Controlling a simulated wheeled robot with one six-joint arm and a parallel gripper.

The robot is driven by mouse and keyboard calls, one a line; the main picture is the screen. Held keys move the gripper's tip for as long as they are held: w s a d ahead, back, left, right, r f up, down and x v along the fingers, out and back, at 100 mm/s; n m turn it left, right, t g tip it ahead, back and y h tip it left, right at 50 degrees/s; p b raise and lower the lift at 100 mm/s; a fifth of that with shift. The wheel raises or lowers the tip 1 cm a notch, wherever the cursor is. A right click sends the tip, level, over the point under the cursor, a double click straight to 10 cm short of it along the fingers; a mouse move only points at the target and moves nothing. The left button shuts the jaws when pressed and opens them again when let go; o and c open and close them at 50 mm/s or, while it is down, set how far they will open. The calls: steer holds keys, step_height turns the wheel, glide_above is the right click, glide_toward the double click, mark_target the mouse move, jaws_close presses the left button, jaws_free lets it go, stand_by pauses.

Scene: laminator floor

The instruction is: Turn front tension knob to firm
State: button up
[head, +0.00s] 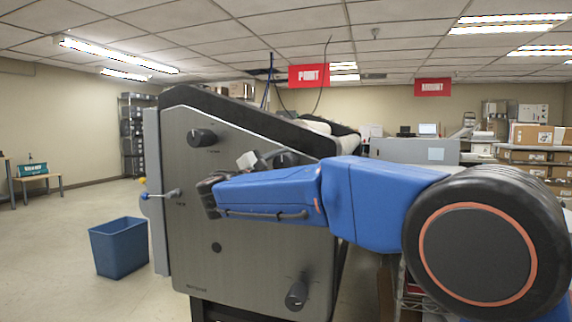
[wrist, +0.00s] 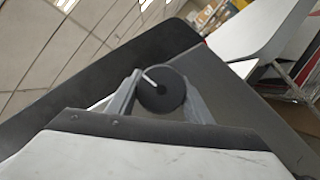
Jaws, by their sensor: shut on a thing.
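A round black knob (wrist: 168,97) with a white pointer line sits between the two grey fingers of my gripper (wrist: 158,88) in the wrist view. The fingers are shut on its sides. The pointer line slants toward the upper left in that view. In the head view the held knob (head: 288,159) shows near the top right of the grey machine panel (head: 240,240), partly behind my arm. My gripper (head: 266,161) reaches it from the left, its fingers small and partly hidden. The lettering around the held knob is not readable.
The panel also carries a black knob (head: 202,137) at upper left, another knob (head: 296,295) at lower right, and a lever with a blue end (head: 160,195) at the left edge. A blue bin (head: 119,248) stands on the floor to the left. The floor there is open.

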stand_by(0.4)
steer(key=o, duration=1)
steer(key=shift+o, duration=0.2)
steer(key=shift+s, duration=0.1)
steer(key=v, duration=1.7)
steer(key=shift+a, duration=0.2)
steer(key=shift+f, duration=0.1)
